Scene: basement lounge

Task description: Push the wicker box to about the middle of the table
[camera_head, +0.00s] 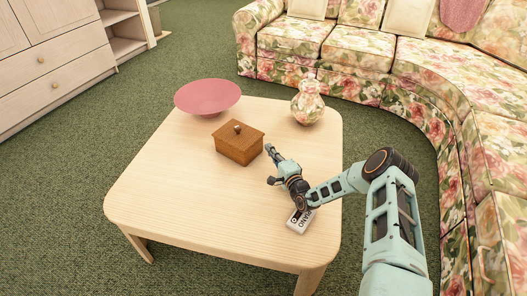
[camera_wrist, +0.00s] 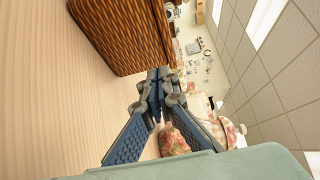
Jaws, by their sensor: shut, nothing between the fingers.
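The wicker box (camera_head: 239,145) is a brown lidded box with a round knob. It sits upright on the pale wooden table (camera_head: 180,200), a little behind the table's middle in the head view. My gripper (camera_head: 269,149) is low over the table, just to the right of the box. In the wrist view the woven side of the box (camera_wrist: 125,35) fills the upper left. My gripper (camera_wrist: 158,78) has its fingertips together there, with nothing between them, close to the box's edge. I cannot tell whether they touch it.
A pink bowl (camera_head: 208,96) stands behind the box to the left, and a floral vase (camera_head: 308,103) stands behind to the right. A small lettered white object (camera_head: 300,219) lies under my arm. The table's front left is clear. A floral sofa (camera_head: 340,45) curves around the back and right.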

